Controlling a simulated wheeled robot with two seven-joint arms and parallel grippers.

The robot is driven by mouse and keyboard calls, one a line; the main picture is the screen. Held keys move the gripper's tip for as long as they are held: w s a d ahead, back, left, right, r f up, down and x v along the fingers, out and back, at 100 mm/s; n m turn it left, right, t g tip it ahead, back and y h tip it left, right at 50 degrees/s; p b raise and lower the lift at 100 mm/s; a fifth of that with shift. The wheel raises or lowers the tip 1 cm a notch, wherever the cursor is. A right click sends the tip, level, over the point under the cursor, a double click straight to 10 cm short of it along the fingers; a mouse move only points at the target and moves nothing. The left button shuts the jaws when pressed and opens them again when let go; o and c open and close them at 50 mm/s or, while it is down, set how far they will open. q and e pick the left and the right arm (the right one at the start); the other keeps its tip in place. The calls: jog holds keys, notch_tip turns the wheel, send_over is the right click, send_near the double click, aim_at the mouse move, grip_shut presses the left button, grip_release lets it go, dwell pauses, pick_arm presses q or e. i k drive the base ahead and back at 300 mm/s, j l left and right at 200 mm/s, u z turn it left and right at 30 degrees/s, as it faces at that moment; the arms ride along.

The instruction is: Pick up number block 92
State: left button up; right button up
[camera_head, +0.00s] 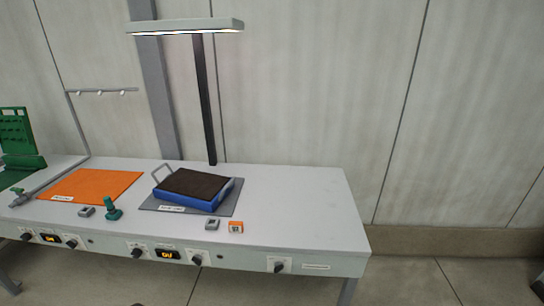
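A small orange block (236,227) with a white label sits near the front edge of the table, right of centre. The mark on its label is too small to read surely, so I cannot confirm it is number block 92. A small grey block (212,224) stands just left of it, apart from it. Another small grey block (86,212) lies further left, in front of the orange mat. Neither of my grippers can be made out in the head view.
A blue tray with a dark fill (216,206) rests on a grey mat (150,204) behind the blocks. A green knobbed piece (112,210) stands left. An orange mat (95,183) lies further left. The tabletop's right side (300,205) is clear. Knobs and displays line the front panel.

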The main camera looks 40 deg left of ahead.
aim_at(237, 227)
jog(key=u, duration=1.65)
jog(key=i, duration=0.15)
